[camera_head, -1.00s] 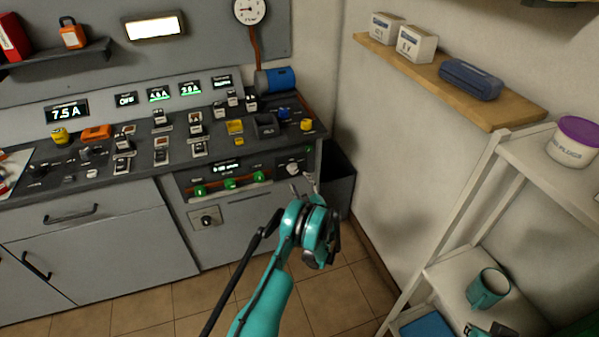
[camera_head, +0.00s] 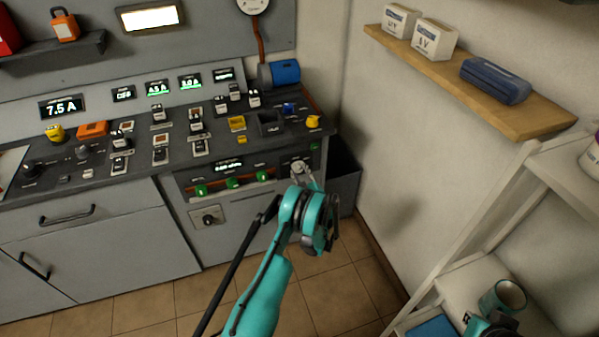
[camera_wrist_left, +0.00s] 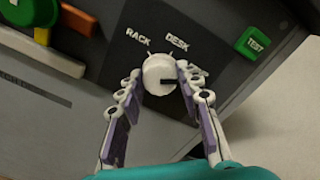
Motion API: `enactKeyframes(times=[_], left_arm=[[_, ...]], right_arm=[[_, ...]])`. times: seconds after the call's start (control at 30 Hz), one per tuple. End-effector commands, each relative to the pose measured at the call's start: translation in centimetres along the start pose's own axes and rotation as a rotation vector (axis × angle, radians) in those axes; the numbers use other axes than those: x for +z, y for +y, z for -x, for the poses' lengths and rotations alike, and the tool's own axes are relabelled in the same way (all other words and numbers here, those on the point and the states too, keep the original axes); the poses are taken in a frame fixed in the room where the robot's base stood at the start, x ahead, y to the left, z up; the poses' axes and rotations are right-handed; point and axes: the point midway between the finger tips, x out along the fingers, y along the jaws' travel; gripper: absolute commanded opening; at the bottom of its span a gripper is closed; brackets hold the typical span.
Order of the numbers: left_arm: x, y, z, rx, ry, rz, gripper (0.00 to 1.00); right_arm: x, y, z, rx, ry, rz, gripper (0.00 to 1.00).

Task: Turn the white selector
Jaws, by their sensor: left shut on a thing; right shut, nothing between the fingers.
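The white selector (camera_wrist_left: 158,73) is a round knob on a dark panel, with the labels RACK and DESK printed above it in the left wrist view. A dark mark on its face points to the right. My left gripper (camera_wrist_left: 160,76) has one finger on each side of the knob and is shut on it. In the head view the selector (camera_head: 298,165) sits at the right end of the console's front panel, partly covered by my left gripper (camera_head: 303,176). My right gripper (camera_head: 488,324) shows only partly at the bottom edge, shut and empty, near the white shelf unit.
A green TEST button (camera_wrist_left: 254,43) is right of the selector. Green-handled sliders (camera_head: 233,183) are left of it. A dark bin (camera_head: 343,185) stands beside the console. A teal mug (camera_head: 503,297) is on the shelf unit (camera_head: 470,280) at right.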

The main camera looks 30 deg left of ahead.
Motion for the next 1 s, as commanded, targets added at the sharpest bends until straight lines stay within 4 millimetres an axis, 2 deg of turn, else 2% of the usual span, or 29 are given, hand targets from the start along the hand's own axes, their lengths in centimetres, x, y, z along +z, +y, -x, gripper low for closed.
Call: enactKeyframes(times=[0.27,0.47,1.0], left_arm=[[0.03,0.0,-0.05,0.001,0.001,0.032,0.06],[0.06,0.01,-0.06,0.003,0.003,0.131,0.06],[0.1,0.11,-0.09,0.015,0.016,0.619,0.06]], right_arm=[[-0.01,0.0,0.0,0.0,0.0,0.0,0.0],[-0.01,0.0,0.0,0.0,0.0,0.0,0.0],[-0.01,0.0,0.01,0.0,0.0,0.0,0.0]])
